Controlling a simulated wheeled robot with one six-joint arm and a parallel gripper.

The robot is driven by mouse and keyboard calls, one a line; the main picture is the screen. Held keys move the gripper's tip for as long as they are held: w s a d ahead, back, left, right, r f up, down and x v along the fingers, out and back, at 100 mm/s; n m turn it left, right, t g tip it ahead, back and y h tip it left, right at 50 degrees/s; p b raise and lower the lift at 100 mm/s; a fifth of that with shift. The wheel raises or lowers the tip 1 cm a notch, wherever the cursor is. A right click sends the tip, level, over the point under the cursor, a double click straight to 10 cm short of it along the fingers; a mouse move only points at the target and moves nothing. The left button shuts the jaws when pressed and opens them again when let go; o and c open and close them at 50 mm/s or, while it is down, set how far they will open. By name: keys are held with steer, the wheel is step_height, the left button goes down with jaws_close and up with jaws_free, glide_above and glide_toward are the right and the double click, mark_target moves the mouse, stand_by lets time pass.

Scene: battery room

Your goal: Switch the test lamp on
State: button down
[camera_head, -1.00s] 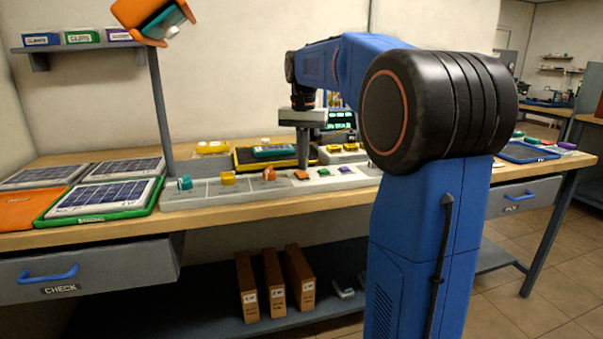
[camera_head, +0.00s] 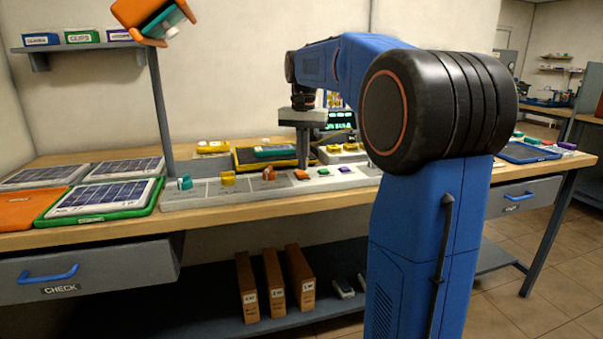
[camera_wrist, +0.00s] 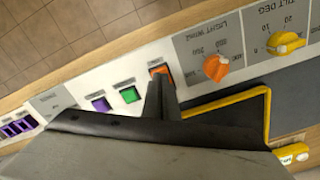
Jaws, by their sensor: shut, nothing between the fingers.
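A grey control panel (camera_head: 215,194) runs along the bench front, with knobs at left and small orange, green and purple buttons at right. The orange button (camera_head: 301,174) also shows in the wrist view (camera_wrist: 161,69). My gripper (camera_head: 303,166) is shut and empty, pointing down at the orange button. In the wrist view its fingertips (camera_wrist: 159,80) overlap the button's near edge; I cannot tell whether they touch it. The green button (camera_wrist: 130,94) and purple button (camera_wrist: 101,104) lie beside it. An orange-and-teal head (camera_head: 153,20) hangs tilted at upper left; no glow shows on it.
Solar panels (camera_head: 103,196) lie at the bench's left. A yellow-edged dark tray (camera_head: 240,163) sits behind the control panel. An orange knob (camera_wrist: 215,67) and a yellow knob (camera_wrist: 286,43) stand close by the fingers. A post (camera_head: 160,110) rises behind the panel's left end.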

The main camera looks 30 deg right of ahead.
mark_target(303, 174)
steer(key=shift+f, duration=0.75)
stand_by(1.2)
step_height(303, 174, up, 7)
stand_by(1.0)
stand_by(0.4)
steer(key=s+a+f+n+t, duration=0.1)
steer(key=s+a+f+n, duration=0.2)
steer(key=s+a+f, duration=0.2)
steer(key=s+a+f+n+t, duration=0.2)
steer(key=s+a+f, duration=0.3)
steer(key=s+f, duration=0.6)
steer(key=s+a+f+n+t, duration=0.1)
steer(key=s+a+f+n, duration=0.3)
steer(key=s+f, duration=0.4)
steer(key=s+a, duration=0.1)
steer(key=s, duration=0.5)
steer(key=shift+a+f+t, duration=0.15)
steer(key=shift+a+t, duration=0.25)
steer(key=shift+s, duration=0.1)
